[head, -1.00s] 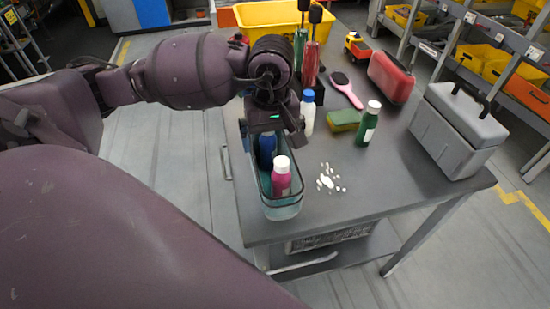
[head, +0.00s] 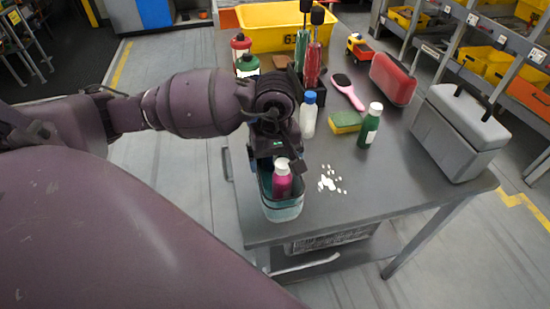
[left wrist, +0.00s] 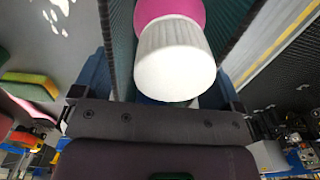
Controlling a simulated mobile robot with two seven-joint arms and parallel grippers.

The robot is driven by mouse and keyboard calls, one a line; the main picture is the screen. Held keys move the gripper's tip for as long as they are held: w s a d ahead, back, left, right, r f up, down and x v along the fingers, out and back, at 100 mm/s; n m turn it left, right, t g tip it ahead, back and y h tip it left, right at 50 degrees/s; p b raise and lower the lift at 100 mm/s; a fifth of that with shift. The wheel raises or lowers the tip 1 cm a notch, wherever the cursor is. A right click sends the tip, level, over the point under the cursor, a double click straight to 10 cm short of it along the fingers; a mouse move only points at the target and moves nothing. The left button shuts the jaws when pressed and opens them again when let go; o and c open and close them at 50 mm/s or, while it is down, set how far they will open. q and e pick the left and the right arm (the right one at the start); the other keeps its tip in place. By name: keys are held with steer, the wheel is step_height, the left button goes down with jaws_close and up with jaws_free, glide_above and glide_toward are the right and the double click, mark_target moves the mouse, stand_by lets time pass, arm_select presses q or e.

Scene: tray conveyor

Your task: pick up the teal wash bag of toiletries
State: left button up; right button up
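The teal wash bag (head: 283,211) is an open-topped, long container near the table's front left corner. A pink bottle with a white cap (head: 282,184) stands in its near end. My left gripper (head: 275,167) is over the bag, just behind that bottle, and hides the bag's far part. In the left wrist view, the white cap (left wrist: 175,62) fills the middle between the bag's teal walls (left wrist: 122,45). My left gripper's blue fingers (left wrist: 160,82) are wide apart, one at each side of the bag; I cannot tell whether they touch it. My right gripper is not in view.
On the grey table (head: 345,210) are white pills (head: 329,180), a green bottle (head: 369,127), a sponge (head: 345,122), a blue-capped bottle (head: 309,115) and a grey toolbox (head: 460,130). A yellow bin (head: 270,28) stands behind. The table's front right is clear.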

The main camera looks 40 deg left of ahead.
arm_select(q)
steer(key=c, duration=0.7)
steer(key=shift+o, duration=0.2)
steer(key=shift+r, duration=0.1)
